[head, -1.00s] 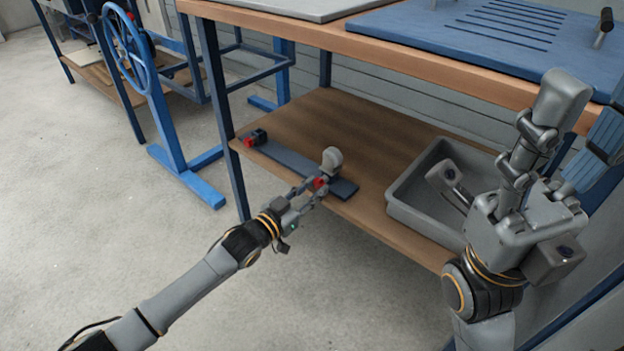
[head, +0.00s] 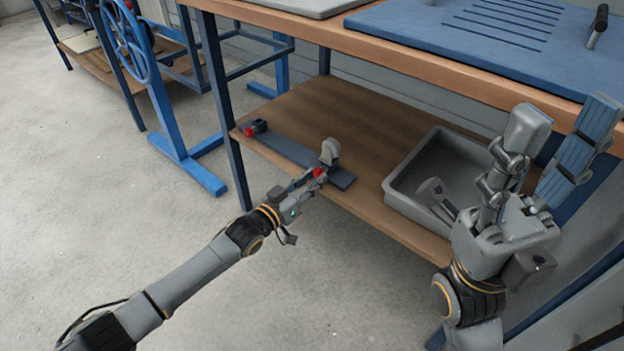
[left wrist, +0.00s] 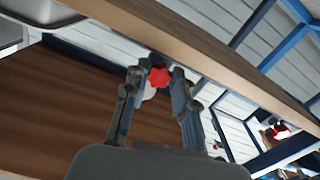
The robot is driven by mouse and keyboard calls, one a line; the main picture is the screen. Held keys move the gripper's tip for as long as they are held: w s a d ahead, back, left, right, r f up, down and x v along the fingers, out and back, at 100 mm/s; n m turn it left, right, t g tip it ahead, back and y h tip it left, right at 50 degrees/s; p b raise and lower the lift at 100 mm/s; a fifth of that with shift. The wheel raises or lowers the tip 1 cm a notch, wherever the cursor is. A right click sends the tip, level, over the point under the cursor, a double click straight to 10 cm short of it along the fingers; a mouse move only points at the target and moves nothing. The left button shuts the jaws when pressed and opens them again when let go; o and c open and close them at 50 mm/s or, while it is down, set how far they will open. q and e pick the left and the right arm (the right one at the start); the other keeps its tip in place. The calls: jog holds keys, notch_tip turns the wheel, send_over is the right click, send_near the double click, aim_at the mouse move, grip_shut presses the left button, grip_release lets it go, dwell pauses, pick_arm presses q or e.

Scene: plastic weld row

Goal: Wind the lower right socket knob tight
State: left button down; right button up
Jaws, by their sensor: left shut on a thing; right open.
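A red knob (head: 318,172) sits on the near side of a grey rounded socket (head: 330,151). The socket stands at the right end of a dark flat bar (head: 290,160) on the lower wooden shelf. My left gripper (head: 313,177) is shut on this knob, its fingers partly hiding it. The left wrist view shows the red knob (left wrist: 158,76) between the two fingertips. A second red knob (head: 249,131) on a dark socket (head: 260,125) is at the bar's left end. My right gripper (head: 510,160) is open and empty at the right, its fingers spread.
A grey bin (head: 395,200) stands on the shelf right of the bar. The bench top (head: 420,62) overhangs the shelf, with a blue plate (head: 470,55) on it. A blue post (head: 236,160) rises at the shelf's left end. A blue wheel stand (head: 160,110) is further left.

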pick_arm(q)
jog(key=c, duration=1.4)
grip_release()
jog(key=shift+o, duration=0.2)
jog(key=v, duration=1.2)
